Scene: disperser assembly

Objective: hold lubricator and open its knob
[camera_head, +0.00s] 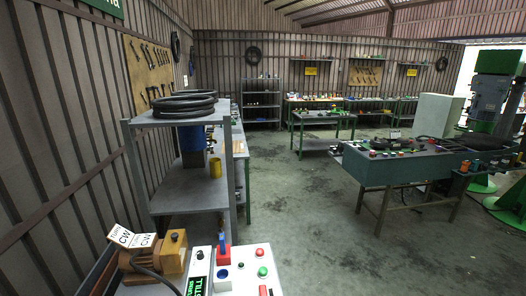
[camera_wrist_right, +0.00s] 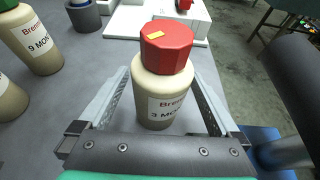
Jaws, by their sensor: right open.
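The lubricator (camera_wrist_right: 161,90) stands upright on a grey surface in the right wrist view. It is a cream bottle with a red faceted knob (camera_wrist_right: 167,46) on top, a small yellow mark on the knob and a label partly reading "3 MO". My right gripper (camera_wrist_right: 162,82) is open, with one finger on each side of the bottle body. Whether either finger touches it cannot be told. The lower part of the bottle is partly hidden by the gripper's base. My left gripper is in neither view, and I cannot make out the lubricator in the head view.
A similar cream bottle (camera_wrist_right: 32,40) stands at the left of the wrist view, with another partly cut off beside it. A grey-blue cup (camera_wrist_right: 84,15) and a white box (camera_wrist_right: 190,22) are behind.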

